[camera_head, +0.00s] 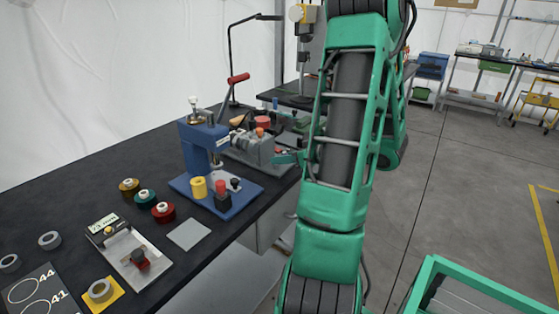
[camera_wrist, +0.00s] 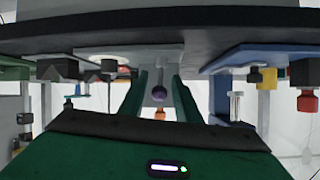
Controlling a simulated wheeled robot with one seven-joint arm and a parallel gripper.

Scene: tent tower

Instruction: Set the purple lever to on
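The purple lever shows in the wrist view as a small dark purple round knob (camera_wrist: 158,91) on the face of a pale grey housing (camera_wrist: 160,65). The wrist picture looks upside down, with the bench at the top. My gripper (camera_wrist: 160,98) has its two green fingers spread, one on each side of the knob, with a visible gap to it. How far ahead of the fingertips the knob lies I cannot tell. In the head view a green fingertip (camera_head: 287,157) shows beside a grey machine (camera_head: 250,148), and my arm hides the rest. The purple knob is not visible there.
The black bench (camera_head: 90,180) carries a blue press (camera_head: 205,150) left of the grey machine, with a yellow cylinder (camera_head: 199,187) and a red-topped part (camera_head: 222,190) on its base. Several tape rolls lie further left. Open floor (camera_head: 450,180) lies to the right.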

